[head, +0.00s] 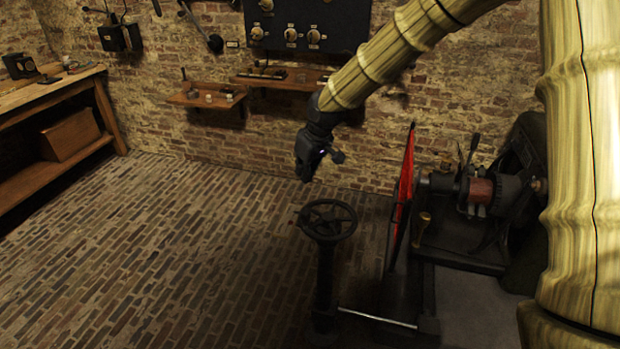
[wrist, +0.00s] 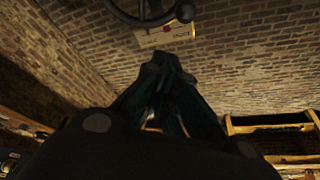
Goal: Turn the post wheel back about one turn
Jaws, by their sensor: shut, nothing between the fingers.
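The post wheel (head: 328,219) is a dark spoked handwheel lying flat on top of a dark upright post (head: 325,275) in the head view. A small reddish spot shows at its left rim. My gripper (head: 304,178) points down above and slightly left of the wheel in the picture, apart from it. In the wrist view, my gripper's dark fingers (wrist: 165,62) come together with nothing between them. Part of the wheel (wrist: 150,14) shows at the top edge of that view, beyond the fingertips; the rest is cut off.
A red disc (head: 404,190), seen nearly edge-on, and a machine (head: 485,190) stand right of the wheel. A metal rod (head: 377,318) runs low from the post. Shelves (head: 207,95) and a dark panel (head: 307,25) are on the brick wall. The floor to the left is clear.

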